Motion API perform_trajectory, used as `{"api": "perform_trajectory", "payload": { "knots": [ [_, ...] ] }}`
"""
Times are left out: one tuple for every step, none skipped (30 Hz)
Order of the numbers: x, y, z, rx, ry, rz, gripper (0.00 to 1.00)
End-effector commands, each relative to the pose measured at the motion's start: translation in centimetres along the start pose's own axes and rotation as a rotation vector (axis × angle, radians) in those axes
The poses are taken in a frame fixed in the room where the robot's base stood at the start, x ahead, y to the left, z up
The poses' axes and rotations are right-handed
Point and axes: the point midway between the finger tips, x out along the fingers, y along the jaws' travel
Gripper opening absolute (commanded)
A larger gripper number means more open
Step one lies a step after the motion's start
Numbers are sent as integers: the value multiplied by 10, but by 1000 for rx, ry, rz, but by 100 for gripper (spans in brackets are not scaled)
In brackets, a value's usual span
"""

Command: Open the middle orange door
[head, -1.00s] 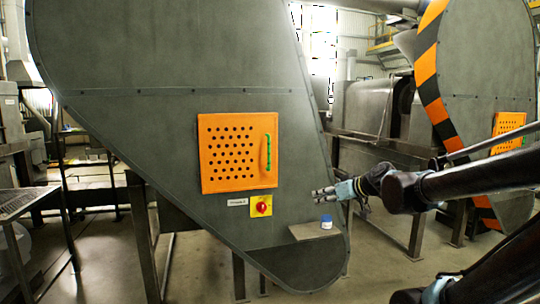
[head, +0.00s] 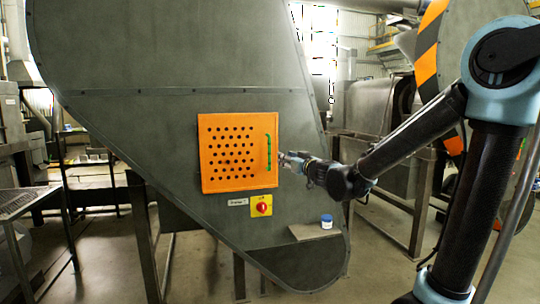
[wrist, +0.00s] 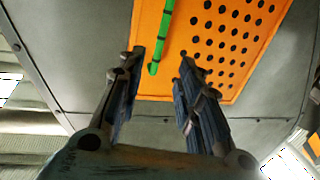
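The orange door (head: 238,150), with rows of round holes, is set in the grey machine housing and looks shut. Its green handle (head: 268,153) runs upright along the door's right edge. My gripper (head: 284,160) is just right of the handle in the head view. In the wrist view my gripper (wrist: 157,85) is open, with its two fingers apart and nothing between them. There the green handle (wrist: 162,38) lies ahead of the gap between the fingers, its lower end near the left fingertip. The orange door (wrist: 232,45) fills the upper middle.
A red knob on a yellow plate (head: 262,205) is below the door, beside a small white label (head: 238,202). A blue-lidded jar (head: 326,221) stands on a small ledge (head: 305,232) at lower right. Another machine with an orange-black striped edge (head: 427,65) is at right.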

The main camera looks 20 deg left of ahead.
Motion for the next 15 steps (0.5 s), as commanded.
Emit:
{"api": "perform_trajectory", "payload": {
  "knots": [
    [7,0,0,0,0,0,33],
    [11,0,0,0,0,0,33],
    [16,0,0,0,0,-1,33],
    [20,0,0,0,0,-1,33],
    [24,0,0,0,0,-1,33],
    [29,0,0,0,0,-1,33],
    [33,0,0,0,0,-1,33],
    [37,0,0,0,0,-1,33],
    [42,0,0,0,0,-1,33],
    [46,0,0,0,0,-1,33],
    [50,0,0,0,-1,-1,33],
    [56,0,-1,0,-1,-1,33],
    [60,0,-1,0,-1,-1,33],
    [64,0,-1,0,-1,-1,33],
    [70,0,0,0,-1,-1,33]
  ]
}}
